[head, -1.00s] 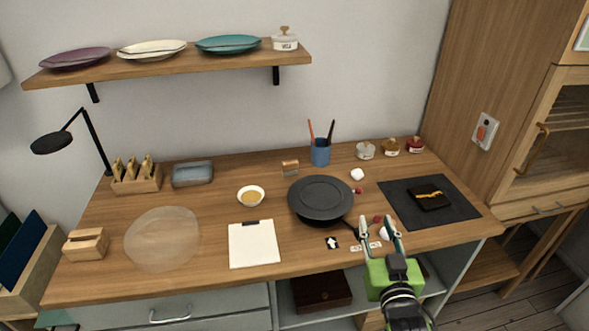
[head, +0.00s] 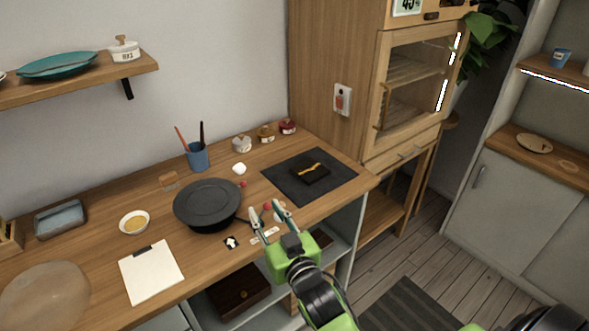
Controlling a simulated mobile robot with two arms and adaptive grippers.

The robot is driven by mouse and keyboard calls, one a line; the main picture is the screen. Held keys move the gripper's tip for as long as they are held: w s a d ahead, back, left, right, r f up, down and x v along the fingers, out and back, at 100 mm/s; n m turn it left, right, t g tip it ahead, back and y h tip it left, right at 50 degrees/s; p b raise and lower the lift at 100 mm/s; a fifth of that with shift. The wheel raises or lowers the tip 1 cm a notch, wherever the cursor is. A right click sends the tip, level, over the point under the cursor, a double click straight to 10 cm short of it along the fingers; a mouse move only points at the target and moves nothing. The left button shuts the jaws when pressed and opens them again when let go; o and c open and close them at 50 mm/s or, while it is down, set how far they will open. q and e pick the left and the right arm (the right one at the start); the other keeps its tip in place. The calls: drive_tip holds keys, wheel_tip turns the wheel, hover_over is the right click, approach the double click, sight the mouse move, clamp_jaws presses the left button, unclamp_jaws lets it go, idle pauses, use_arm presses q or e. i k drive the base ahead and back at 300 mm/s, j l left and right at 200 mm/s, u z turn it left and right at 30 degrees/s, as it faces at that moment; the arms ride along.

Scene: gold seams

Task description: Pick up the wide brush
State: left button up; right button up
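A blue cup (head: 198,157) stands at the back of the wooden desk, left of three small lidded jars. Two thin handles rise from it, an orange-red one (head: 182,139) and a black one (head: 201,135). Their lower ends are hidden in the cup, so I cannot tell which, if either, is the wide brush. My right gripper (head: 267,211) is open over the desk's front part, right of the dark round plate and well in front of the cup. Small red and white items lie near its fingertips. My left gripper is not in view.
The dark plate (head: 208,203) lies between the cup and the front edge. A black mat (head: 327,181) with a black, gold-marked piece (head: 311,175) is at the right. A clipboard (head: 151,274) and a yellow-filled bowl (head: 134,221) are left. A tall wooden cabinet (head: 335,48) borders the desk.

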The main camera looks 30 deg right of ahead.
sight(169, 182)
drive_tip(key=i+j+u, duration=0.2)
drive_tip(key=i+u, duration=0.2)
drive_tip(key=i+j+u, duration=0.1)
drive_tip(key=i+u, duration=0.3)
drive_tip(key=k, duration=0.05)
